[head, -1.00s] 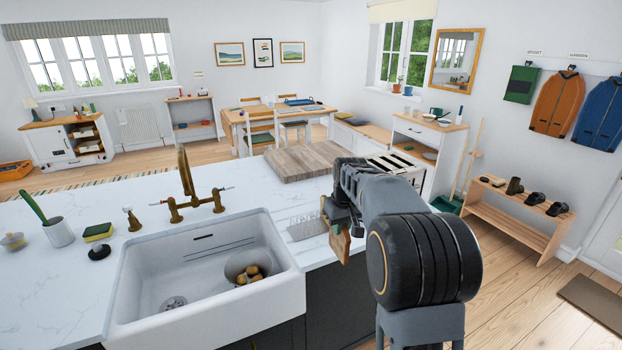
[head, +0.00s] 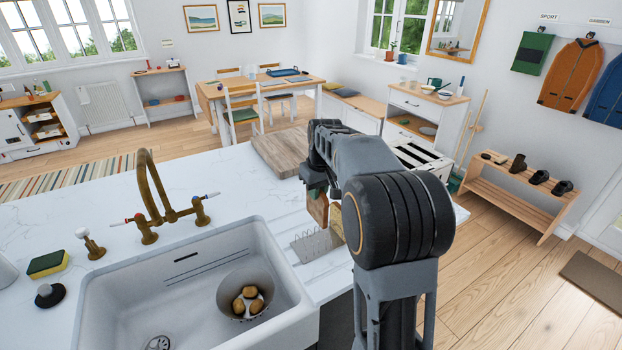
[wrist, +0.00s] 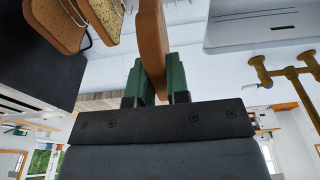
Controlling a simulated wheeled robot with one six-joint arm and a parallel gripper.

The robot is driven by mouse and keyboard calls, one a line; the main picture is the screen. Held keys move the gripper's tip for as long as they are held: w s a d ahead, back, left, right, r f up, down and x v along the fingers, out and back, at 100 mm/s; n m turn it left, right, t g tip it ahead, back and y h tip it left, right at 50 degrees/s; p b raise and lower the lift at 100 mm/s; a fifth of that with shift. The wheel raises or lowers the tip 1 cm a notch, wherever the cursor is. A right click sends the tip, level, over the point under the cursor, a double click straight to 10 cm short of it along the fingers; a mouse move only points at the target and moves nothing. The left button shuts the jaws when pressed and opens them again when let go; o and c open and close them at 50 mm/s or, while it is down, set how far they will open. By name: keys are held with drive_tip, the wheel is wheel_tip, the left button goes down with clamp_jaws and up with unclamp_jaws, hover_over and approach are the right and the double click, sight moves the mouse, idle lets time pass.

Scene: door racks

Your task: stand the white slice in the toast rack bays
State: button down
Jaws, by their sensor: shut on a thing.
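My gripper (head: 316,190) is shut on a slice (head: 317,208), held above the worktop to the right of the sink. In the wrist view, its green fingers (wrist: 160,85) grip the slice (wrist: 152,40), which shows its brown crust edge-on; the colour of its face is hidden. Two other slices, a tan one (wrist: 58,24) and one beside it (wrist: 101,18), stand among thin wires of the toast rack (wrist: 78,12), apart from the held slice. In the head view, a golden slice (head: 351,224) shows partly behind my arm. My arm hides most of the rack there.
A grey piece with upright prongs (head: 318,244) lies on the white worktop (head: 225,180) just right of the sink (head: 110,300). A wooden board (head: 282,150) lies behind. A brass tap (head: 155,200) stands at the sink's back. A bowl with potatoes (head: 232,285) is in the sink.

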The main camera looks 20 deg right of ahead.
sight(317, 213)
drive_tip(key=shift+w+f, duration=0.15)
drive_tip(key=shift+w, duration=0.2)
drive_tip(key=shift+s+d+f+b, duration=0.1)
drive_tip(key=shift+s+f+b, duration=0.05)
drive_tip(key=shift+f+b, duration=3.25)
drive_tip(key=shift+f, duration=0.95)
drive_tip(key=c, duration=1)
unclamp_jaws()
drive_tip(key=r, duration=0.4)
drive_tip(key=s+r, duration=0.1)
drive_tip(key=r, duration=0.4)
drive_tip(key=s+r, duration=0.1)
drive_tip(key=r, duration=0.3)
drive_tip(key=shift+d+r, duration=0.1)
drive_tip(key=shift+r, duration=0.25)
